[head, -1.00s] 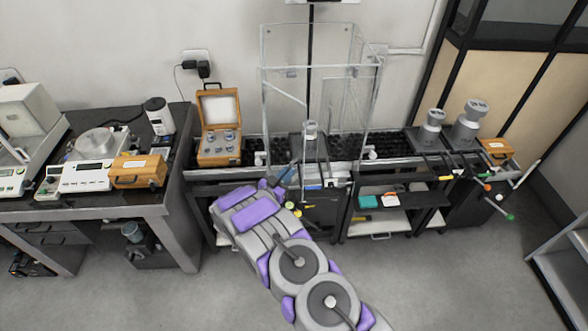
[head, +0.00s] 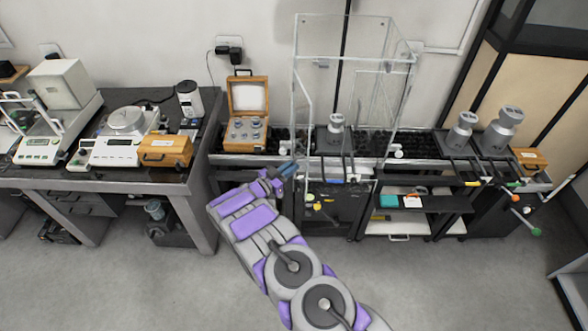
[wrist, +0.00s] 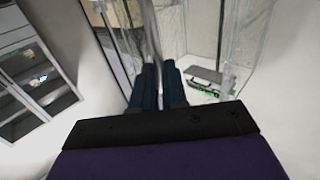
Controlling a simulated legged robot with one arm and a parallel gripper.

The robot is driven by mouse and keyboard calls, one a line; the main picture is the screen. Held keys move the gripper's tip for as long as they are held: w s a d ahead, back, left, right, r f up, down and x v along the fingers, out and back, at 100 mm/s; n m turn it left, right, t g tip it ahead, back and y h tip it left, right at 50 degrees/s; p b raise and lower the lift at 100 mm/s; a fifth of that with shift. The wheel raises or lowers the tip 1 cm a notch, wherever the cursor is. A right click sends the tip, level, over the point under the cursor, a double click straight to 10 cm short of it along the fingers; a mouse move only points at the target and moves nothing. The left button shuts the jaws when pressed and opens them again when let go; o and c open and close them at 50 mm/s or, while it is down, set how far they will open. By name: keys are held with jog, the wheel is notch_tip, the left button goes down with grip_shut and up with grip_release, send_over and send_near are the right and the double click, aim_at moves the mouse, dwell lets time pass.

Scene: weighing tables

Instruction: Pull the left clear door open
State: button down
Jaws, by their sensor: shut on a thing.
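A tall clear enclosure (head: 357,60) stands on the middle table in the head view. Its left clear door (head: 302,118) is swung out from the front at an angle, partly open. My gripper (head: 288,170) is at the lower part of this door, left of the enclosure's middle. In the wrist view, both dark blue fingers of my gripper (wrist: 159,82) are close together around an upright grey bar (wrist: 149,35), which appears to be the door's handle. The exact contact is partly hidden by the fingers.
A metal weight (head: 336,128) stands inside the enclosure. A wooden weight case (head: 246,98) stands open to its left. A balance (head: 117,150) and a closed wooden case (head: 165,150) sit on the left table. Larger weights (head: 503,130) stand at right. The floor in front is clear.

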jog(key=shift+w+a+r, duration=0.1)
jog(key=shift+w+r, duration=0.15)
jog(key=shift+r, duration=0.1)
jog(key=c, duration=1.6)
grip_release()
jog(key=o, duration=0.4)
jog(key=shift+w+f, duration=0.25)
jog(key=shift+f, duration=0.05)
jog(key=shift+o, duration=0.2)
jog(key=shift+s, duration=0.1)
jog(key=v, duration=1.7)
jog(key=shift+p, duration=0.4)
jog(key=shift+s+a, duration=0.1)
